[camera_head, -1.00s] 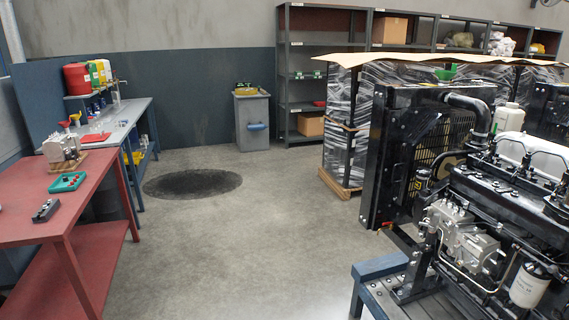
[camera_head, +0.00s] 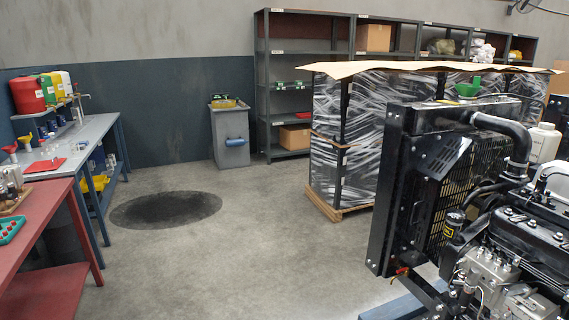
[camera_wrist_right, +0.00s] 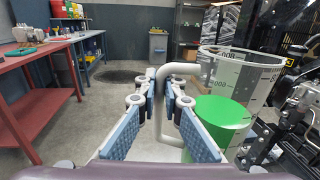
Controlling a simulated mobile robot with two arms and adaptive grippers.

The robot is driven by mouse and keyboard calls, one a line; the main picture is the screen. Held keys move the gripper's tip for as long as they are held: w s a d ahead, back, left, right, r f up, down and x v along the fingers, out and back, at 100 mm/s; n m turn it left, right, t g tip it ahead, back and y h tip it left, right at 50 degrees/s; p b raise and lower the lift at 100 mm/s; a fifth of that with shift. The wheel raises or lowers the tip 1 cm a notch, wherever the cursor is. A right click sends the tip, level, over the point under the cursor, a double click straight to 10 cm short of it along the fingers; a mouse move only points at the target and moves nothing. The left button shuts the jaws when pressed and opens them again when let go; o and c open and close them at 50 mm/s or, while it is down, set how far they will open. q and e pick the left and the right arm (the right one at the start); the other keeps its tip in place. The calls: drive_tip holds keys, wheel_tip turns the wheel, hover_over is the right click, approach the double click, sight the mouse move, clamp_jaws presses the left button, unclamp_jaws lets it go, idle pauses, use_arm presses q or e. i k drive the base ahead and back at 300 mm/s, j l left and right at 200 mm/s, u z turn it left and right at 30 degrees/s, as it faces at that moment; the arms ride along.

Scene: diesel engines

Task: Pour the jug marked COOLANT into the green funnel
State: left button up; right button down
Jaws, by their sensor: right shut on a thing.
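My right gripper (camera_wrist_right: 161,92) is shut on the pale handle of a clear measuring jug (camera_wrist_right: 243,78) in the right wrist view. The jug has dark graduation marks and bright green liquid (camera_wrist_right: 222,112) in its lower part. It looks about upright. No COOLANT mark is readable on it. The green funnel (camera_head: 468,88) sits on top of the black radiator (camera_head: 412,185) in the head view, at the right, well apart from the jug. My left gripper is in neither view.
A wrapped pallet load (camera_head: 345,135) is behind. A red bench (camera_head: 55,225) and a grey bench (camera_head: 85,145) line the left. The floor between is clear.

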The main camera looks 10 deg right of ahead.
sight(463, 90)
drive_tip(key=i, duration=1.05)
drive_tip(key=i+z, duration=0.15)
drive_tip(key=z, duration=0.3)
drive_tip(key=i+z, duration=0.1)
drive_tip(key=z, duration=1.05)
